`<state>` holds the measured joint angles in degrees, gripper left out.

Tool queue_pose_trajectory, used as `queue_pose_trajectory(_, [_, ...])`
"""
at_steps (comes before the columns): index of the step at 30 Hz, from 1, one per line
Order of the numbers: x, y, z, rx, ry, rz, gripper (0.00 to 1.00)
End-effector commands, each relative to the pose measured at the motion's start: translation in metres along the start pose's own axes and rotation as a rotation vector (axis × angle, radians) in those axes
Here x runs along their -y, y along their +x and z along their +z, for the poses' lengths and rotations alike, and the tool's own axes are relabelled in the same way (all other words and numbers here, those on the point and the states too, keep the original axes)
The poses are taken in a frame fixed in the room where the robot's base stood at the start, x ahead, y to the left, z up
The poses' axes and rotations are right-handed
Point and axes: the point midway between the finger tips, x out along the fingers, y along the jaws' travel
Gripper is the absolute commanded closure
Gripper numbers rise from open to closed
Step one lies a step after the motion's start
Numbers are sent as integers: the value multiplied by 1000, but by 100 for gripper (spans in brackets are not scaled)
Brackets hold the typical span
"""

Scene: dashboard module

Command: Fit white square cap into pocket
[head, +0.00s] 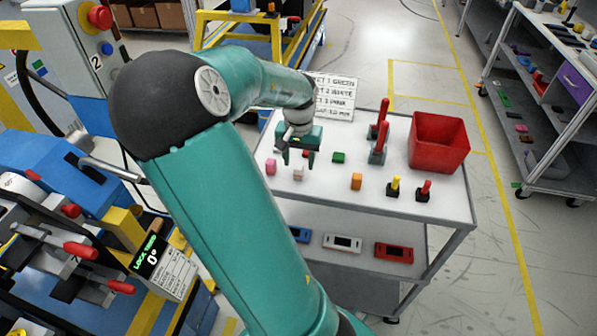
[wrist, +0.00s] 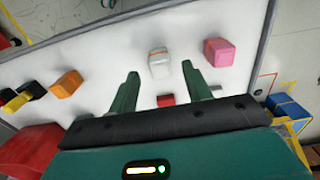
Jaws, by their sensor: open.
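The white square cap (head: 299,173) stands on the white cart top, left of centre in the head view. It also shows in the wrist view as a small white block (wrist: 159,62), just beyond my fingertips and roughly centred between them. My gripper (head: 298,158) is open and empty above the cart, with its fingers (wrist: 160,70) apart and pointing towards the cap. The fingers do not touch the cap. I cannot make out the pocket in either view.
A pink block (head: 271,167) stands left of the cap. A green block (head: 338,157), an orange block (head: 356,181) and yellow and red-topped pieces stand to the right. A red bin (head: 438,142) is at the back right. A blue fixture (head: 60,175) with red handles is at left.

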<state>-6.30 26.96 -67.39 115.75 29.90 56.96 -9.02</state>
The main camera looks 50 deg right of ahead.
Motion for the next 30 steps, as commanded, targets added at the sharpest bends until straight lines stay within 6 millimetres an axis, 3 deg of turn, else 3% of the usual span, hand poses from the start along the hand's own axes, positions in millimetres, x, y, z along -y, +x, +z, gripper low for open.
queue_pose_trajectory(4, [0, 17, 1, 2, 0, 2, 51])
queue_pose_trajectory(11, [0, 19, 0, 1, -1, -1, 51])
queue_pose_trajectory(19, [1, 19, 1, 1, -1, -1, 98])
queue_pose_trajectory(30, [1, 18, 1, 1, -2, -1, 99])
